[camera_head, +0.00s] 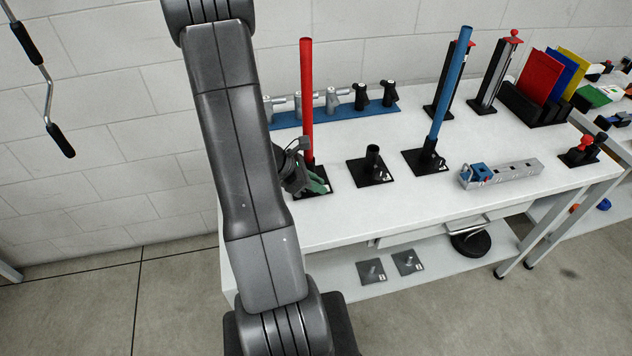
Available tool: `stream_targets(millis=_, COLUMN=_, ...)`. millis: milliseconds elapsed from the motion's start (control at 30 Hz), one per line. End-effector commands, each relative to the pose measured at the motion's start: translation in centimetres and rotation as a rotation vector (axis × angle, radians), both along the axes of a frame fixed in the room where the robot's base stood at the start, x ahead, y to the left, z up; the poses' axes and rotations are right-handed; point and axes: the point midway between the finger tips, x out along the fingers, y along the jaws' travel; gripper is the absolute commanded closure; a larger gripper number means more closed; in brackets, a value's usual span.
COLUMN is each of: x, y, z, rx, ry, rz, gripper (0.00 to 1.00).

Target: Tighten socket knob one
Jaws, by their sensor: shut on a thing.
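A red rod (307,100) stands upright in the leftmost socket, on a black base plate (326,192) near the table's left front. My gripper (318,185) is low at this socket, at the foot of the red rod, with its greenish fingers shut at the knob's place. Socket knob one itself is hidden behind my fingers and wrist, so its turn cannot be seen. The middle socket (373,158) is empty on its black plate. The right socket (428,158) holds a blue rod (451,85) that leans to the right.
A blue rack (340,112) with several grey and black fittings lies behind the sockets. A metal bar with a blue block (500,173) lies on the right. Black stands (492,75) and a holder with coloured panels (536,103) are at the back right. My arm covers the table's left end.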

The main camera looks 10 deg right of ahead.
Motion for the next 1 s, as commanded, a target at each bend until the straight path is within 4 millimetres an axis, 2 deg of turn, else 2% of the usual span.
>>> stream_targets(millis=400, x=0.0, y=0.0, z=0.0, rx=0.008, ry=0.0, rz=-0.001, gripper=1.0)
stream_targets(millis=433, x=0.0, y=0.0, z=0.0, rx=0.008, ry=0.0, rz=-0.001, gripper=0.82)
stream_targets(millis=533, x=0.0, y=0.0, z=0.0, rx=0.008, ry=0.0, rz=-0.001, gripper=0.62)
stream_targets(millis=867, x=0.0, y=0.1, z=0.1, rx=0.008, ry=0.0, rz=-0.001, gripper=0.62)
stream_targets(millis=1000, x=0.1, y=0.9, z=1.0, rx=0.006, ry=-0.003, rz=0.002, gripper=0.62)
